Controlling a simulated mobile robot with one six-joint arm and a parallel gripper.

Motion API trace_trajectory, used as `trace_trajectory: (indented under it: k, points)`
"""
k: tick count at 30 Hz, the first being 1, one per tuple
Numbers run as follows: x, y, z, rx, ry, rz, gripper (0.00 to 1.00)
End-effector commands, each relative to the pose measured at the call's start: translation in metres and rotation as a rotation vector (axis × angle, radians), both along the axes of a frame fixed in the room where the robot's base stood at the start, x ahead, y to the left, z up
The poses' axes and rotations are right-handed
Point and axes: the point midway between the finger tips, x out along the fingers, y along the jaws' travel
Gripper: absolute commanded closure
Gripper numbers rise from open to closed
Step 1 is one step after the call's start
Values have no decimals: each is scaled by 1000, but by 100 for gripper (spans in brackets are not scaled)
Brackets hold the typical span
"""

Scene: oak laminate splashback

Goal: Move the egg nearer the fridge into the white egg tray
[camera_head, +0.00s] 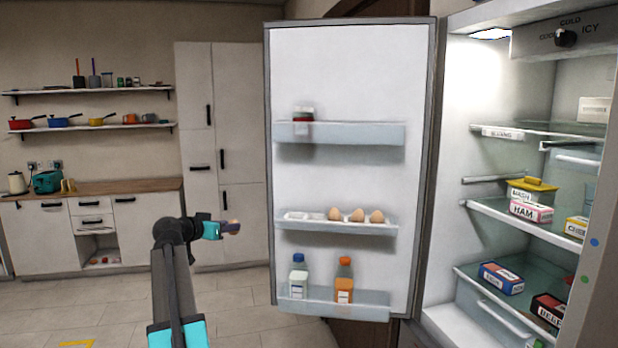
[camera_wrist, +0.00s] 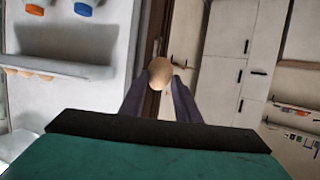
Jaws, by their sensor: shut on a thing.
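My gripper (camera_head: 232,228) is shut on a brown egg (camera_wrist: 160,70), which sits between the two dark fingertips in the wrist view. It is held in the air to the left of the open fridge door. The white egg tray (camera_head: 300,216) is on the middle shelf of the door. Several brown eggs (camera_head: 357,215) stand in a row at its right part, and its left part looks empty. In the wrist view a row of eggs (camera_wrist: 28,74) shows at the left edge. The held egg is small and partly hidden by the fingers in the head view.
The fridge door (camera_head: 350,80) stands wide open. A jar (camera_head: 303,121) is on its upper shelf and two bottles, blue-capped (camera_head: 298,276) and orange-capped (camera_head: 344,281), are on the bottom one. The space between my gripper and the door is clear.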

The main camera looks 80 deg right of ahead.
Motion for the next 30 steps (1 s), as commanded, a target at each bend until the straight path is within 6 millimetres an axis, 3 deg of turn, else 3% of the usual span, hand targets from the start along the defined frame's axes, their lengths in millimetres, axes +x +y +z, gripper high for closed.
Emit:
trace_trajectory:
  k: [1,9,21,25,30]
  points:
    - [-16,-10,14,-1,0,-38,96]
    - [-97,-38,57,-1,0,-221,96]
    - [-211,-62,116,-2,0,-471,97]
    - [-239,-64,130,-1,0,-533,97]
    - [-258,-64,138,0,1,-573,97]
